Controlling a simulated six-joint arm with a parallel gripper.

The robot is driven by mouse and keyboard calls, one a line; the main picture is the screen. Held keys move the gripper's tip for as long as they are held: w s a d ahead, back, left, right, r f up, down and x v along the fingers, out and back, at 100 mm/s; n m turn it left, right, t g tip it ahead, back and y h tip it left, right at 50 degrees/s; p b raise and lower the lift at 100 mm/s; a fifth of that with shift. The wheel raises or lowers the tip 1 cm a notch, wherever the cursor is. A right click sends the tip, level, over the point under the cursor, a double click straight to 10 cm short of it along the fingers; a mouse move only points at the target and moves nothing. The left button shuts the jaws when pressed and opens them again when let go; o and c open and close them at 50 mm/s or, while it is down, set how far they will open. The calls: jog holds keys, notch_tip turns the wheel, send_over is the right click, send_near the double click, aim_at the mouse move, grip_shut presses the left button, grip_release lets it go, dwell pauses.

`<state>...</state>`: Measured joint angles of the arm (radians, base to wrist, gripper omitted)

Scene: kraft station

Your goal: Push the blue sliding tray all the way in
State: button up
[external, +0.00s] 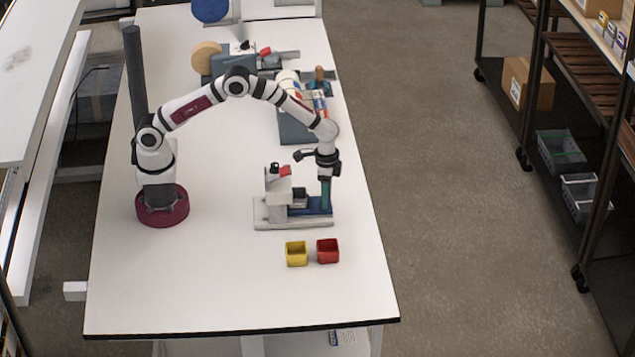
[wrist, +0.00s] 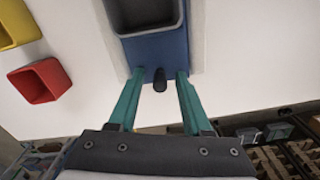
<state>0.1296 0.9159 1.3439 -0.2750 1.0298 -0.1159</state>
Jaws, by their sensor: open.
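The blue sliding tray (external: 310,212) lies on the light base of a small grey-white station and sticks out to its right in the external view. It also shows at the top of the wrist view (wrist: 170,50), carrying a dark open bin (wrist: 147,30). A black knob (wrist: 160,79) is at the tray's near end. My gripper (external: 325,206) points down over the tray's outer end. In the wrist view its two green fingers (wrist: 160,74) are open, one on each side of the knob, with gaps visible. Whether the fingertips touch the tray is unclear.
A yellow bin (external: 296,254) and a red bin (external: 328,251) stand in front of the station (external: 265,212). Other equipment (external: 235,66) stands farther back on the white table (external: 200,285). The table's right edge is close to the station; its front left is clear.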

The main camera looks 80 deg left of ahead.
grip_shut()
dwell(1.4)
